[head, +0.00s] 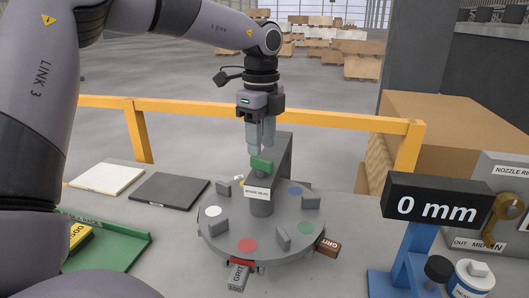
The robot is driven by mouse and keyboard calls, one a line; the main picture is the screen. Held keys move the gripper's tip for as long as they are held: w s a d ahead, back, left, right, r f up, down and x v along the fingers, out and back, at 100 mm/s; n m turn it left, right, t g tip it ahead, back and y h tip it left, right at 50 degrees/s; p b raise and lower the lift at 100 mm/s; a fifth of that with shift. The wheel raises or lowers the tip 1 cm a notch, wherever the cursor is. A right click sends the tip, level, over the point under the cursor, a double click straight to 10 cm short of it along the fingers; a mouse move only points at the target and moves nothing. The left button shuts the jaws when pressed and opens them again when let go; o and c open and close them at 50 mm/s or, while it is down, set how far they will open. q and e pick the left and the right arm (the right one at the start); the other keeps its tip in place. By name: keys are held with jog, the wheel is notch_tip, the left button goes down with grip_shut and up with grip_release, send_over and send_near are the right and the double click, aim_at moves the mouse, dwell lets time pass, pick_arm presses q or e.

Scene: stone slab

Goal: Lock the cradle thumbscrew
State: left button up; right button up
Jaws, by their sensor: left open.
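A round grey turntable (222,243) stands on the slab, with coloured discs and small upright grey tabs on its top. I cannot tell for certain that the green piece is the cradle thumbscrew; no other part is clearly one. A grey upright block (284,150) stands behind the post. My right gripper is not in view.
Grit blocks (237,276) and (328,246) stick out at the turntable's rim. White (107,178) and dark (169,191) plates and a green rack (120,245) lie left.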

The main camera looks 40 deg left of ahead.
aim_at(262, 158)
pick_arm(q)
jog(key=shift+f, duration=1.95)
grip_shut()
